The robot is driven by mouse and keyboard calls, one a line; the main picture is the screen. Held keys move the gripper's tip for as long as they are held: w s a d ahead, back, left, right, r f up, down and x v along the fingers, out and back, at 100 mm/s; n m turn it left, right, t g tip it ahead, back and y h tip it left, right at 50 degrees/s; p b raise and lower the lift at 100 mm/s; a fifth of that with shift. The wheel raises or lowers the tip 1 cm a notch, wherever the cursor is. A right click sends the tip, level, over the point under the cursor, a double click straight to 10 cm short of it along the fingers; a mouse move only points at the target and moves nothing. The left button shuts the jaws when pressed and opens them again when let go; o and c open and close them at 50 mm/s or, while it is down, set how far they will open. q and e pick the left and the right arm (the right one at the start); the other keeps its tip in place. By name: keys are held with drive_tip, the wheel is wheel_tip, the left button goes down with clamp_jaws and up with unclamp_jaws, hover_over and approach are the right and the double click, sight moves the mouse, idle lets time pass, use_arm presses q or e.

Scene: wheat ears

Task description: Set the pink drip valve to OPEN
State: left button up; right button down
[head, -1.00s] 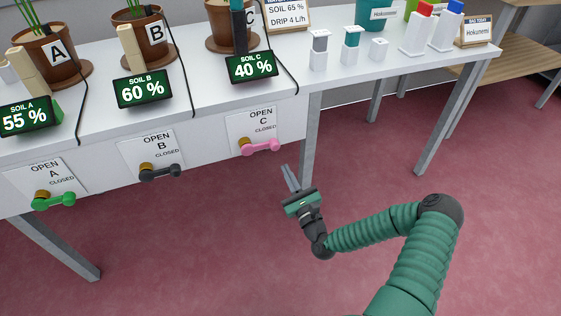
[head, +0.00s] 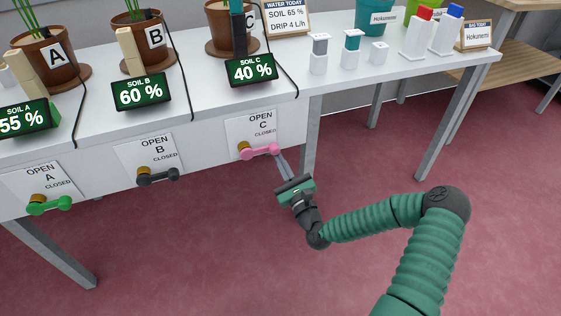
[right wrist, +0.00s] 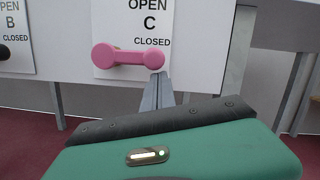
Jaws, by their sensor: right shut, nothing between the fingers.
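The pink drip valve (head: 259,152) is on the table's front panel under the label plate marked C (head: 251,127). Its handle lies nearly level and points right, toward the word CLOSED. In the right wrist view the pink valve (right wrist: 130,56) has its round hub at left and its knob at right. My right gripper (head: 282,160) is shut and empty. Its fingertips (right wrist: 158,78) are just below the handle's right knob, very close; I cannot tell whether they touch. My left gripper is not in view.
A black valve (head: 158,176) under B and a green valve (head: 50,205) under A are to the left. The white table (head: 350,80) holds pots, soil displays and bottles. A table leg (head: 309,150) stands close right of the pink valve. The floor in front is clear.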

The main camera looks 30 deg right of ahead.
drive_tip(key=shift+d+r+n+p, duration=0.1)
drive_tip(key=shift+r+n+p, duration=0.35)
drive_tip(key=shift+n+p, duration=0.05)
drive_tip(key=a+r+n+g+y+p, duration=0.1)
drive_tip(key=a+r+n+p, duration=0.2)
drive_tip(key=r+n+p, duration=0.3)
drive_tip(key=w+a+r+n+g+y+p, duration=0.1)
drive_tip(key=r+n+p, duration=0.4)
drive_tip(key=n+p, duration=0.6)
drive_tip(key=shift+w+a+r+g+y+p, duration=0.2)
drive_tip(key=shift+a+r+g+y+p, duration=0.6)
drive_tip(key=shift+p, duration=1.65)
drive_tip(key=shift+a+f+t, duration=0.3)
drive_tip(key=shift+f+t, duration=0.1)
drive_tip(key=shift+f, duration=0.05)
drive_tip(key=shift+d+r, duration=0.1)
